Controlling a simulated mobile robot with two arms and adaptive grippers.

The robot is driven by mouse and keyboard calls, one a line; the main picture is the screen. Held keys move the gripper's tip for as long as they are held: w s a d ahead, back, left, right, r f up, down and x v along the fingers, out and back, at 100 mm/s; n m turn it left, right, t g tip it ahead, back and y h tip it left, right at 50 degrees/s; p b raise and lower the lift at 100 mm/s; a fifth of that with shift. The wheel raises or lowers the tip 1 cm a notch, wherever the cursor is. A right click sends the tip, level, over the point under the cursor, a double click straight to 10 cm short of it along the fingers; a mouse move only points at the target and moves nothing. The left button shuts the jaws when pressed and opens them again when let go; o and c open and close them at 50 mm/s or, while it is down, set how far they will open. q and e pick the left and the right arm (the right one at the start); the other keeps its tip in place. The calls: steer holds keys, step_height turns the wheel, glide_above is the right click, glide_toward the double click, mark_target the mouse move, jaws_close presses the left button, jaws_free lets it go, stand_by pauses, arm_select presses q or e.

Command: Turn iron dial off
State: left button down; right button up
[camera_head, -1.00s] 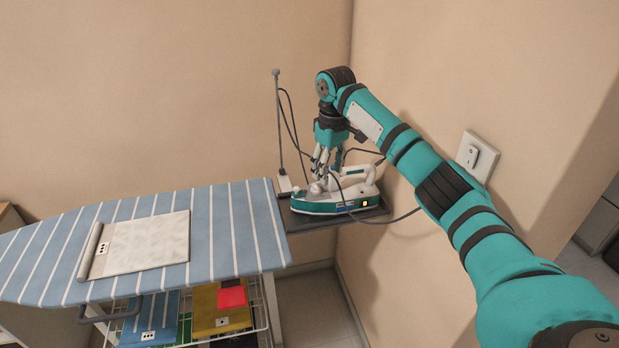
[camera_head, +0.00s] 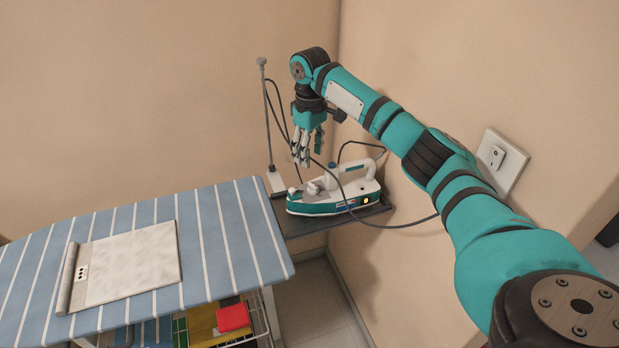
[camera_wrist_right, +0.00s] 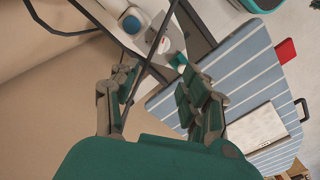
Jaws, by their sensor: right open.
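The teal and white iron (camera_head: 345,198) stands on a dark rest at the end of the ironing board, with an orange light lit near its rear. Its whitish dial (camera_head: 316,187) is on top, toward the front. My right gripper (camera_head: 302,163) hangs above the dial, pointing down, apart from it. In the right wrist view the gripper (camera_wrist_right: 160,110) has its fingers spread with nothing between them. The dial (camera_wrist_right: 132,24) and part of the iron (camera_wrist_right: 170,38) show beyond the fingers there. My left gripper is not in view.
A striped blue ironing board (camera_head: 215,240) holds a folded pale cloth (camera_head: 125,265). A thin upright pole (camera_head: 270,120) and the iron's cord (camera_head: 400,224) are close to the gripper. A wall outlet (camera_head: 497,157) is at right. Folded clothes lie below the board.

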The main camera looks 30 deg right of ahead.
mark_target(310, 183)
step_height(310, 183, down, 9)
steer(key=shift+w+f+p, duration=0.1)
steer(key=shift+p, duration=0.5)
steer(key=shift+f, duration=0.35)
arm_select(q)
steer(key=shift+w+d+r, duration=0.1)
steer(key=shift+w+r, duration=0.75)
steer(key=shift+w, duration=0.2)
arm_select(e)
jaws_close()
